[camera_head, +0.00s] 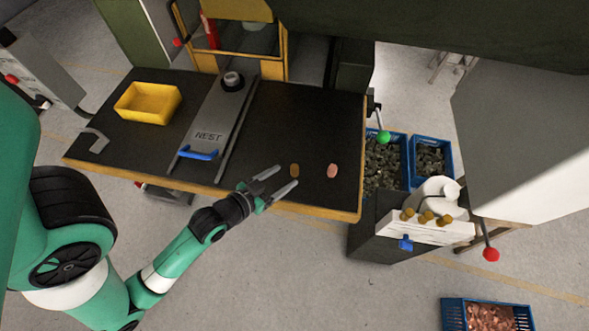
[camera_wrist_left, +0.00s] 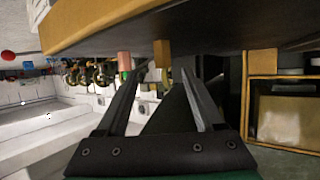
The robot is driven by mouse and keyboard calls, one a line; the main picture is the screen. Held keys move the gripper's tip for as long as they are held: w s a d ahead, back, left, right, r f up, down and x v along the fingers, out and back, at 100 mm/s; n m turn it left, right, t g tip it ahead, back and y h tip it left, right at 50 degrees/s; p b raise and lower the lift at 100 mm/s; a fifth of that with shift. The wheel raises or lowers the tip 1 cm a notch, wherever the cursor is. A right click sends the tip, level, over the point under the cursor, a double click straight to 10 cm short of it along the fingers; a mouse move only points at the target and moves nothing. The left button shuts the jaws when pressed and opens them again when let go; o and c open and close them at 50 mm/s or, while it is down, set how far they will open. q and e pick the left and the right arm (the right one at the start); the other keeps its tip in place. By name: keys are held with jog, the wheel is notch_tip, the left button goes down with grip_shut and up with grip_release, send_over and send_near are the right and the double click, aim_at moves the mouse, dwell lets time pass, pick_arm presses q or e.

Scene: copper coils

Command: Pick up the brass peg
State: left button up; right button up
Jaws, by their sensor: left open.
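The brass peg (camera_head: 295,170) stands on the dark table top near its front edge, right of the middle. It also shows in the left wrist view as a small brownish-gold block (camera_wrist_left: 162,53). My left gripper (camera_head: 287,177) is open and empty, with its fingertips just short of the peg. In the left wrist view, the peg appears between and beyond the two fingertips (camera_wrist_left: 163,73), apart from both. A pinkish copper peg (camera_head: 332,170) stands to the right of the brass peg; the left wrist view shows it too (camera_wrist_left: 124,62). My right gripper is not in view.
A grey plate marked NEST (camera_head: 218,112) with a blue handle (camera_head: 198,153) lies mid-table. A yellow bin (camera_head: 148,102) sits at left. A green-knobbed lever (camera_head: 383,136) stands by the right edge. The table around both pegs is clear.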

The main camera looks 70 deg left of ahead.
aim_at(291, 177)
pick_arm(q)
jog(key=x, duration=0.5)
jog(key=shift+s+a, duration=0.15)
jog(key=shift+a, duration=0.05)
grip_shut()
